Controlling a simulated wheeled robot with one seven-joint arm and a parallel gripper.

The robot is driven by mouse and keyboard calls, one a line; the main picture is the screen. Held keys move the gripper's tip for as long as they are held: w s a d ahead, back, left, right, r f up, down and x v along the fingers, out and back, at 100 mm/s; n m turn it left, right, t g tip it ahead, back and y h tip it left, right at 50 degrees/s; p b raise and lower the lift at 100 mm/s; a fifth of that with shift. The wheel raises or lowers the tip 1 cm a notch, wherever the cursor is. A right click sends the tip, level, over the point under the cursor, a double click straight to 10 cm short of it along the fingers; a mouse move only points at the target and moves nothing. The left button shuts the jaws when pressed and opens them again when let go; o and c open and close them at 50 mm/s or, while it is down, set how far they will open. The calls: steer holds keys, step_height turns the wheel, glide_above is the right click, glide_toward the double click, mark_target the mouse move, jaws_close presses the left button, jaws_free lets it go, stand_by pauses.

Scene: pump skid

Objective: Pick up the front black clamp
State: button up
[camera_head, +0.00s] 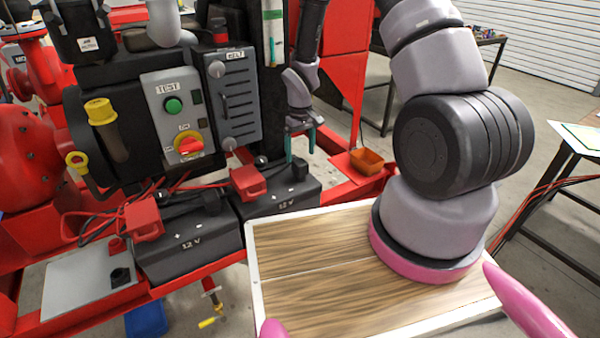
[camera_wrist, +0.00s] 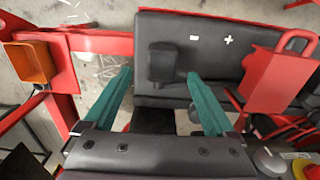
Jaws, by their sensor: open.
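My gripper (camera_head: 300,147) is open, with teal fingers pointing down above the right-hand 12 V battery (camera_head: 285,203). The wrist view shows my gripper (camera_wrist: 160,76) with nothing between its fingers. A black clamp (camera_wrist: 163,62) sits on the black battery top (camera_wrist: 205,30), in line with the gap between the fingertips and apart from them. A second black clamp (camera_head: 211,201) lies on the left battery (camera_head: 190,248). I cannot tell for certain which one counts as front.
Red clamps (camera_head: 248,182) (camera_head: 145,218) with red cables sit on both batteries; one also shows in the wrist view (camera_wrist: 276,76). A grey control box (camera_head: 175,115) stands behind. An orange bin (camera_head: 366,161) is on the red frame at right. The wooden tabletop (camera_head: 320,290) is clear.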

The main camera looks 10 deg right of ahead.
mark_target(300, 161)
step_height(300, 161, down, 5)
steer(key=shift+s+a+r, duration=0.1)
steer(key=shift+r, duration=0.05)
jaws_close()
step_height(300, 161, up, 10)
steer(key=shift+r, duration=0.1)
stand_by(0.6)
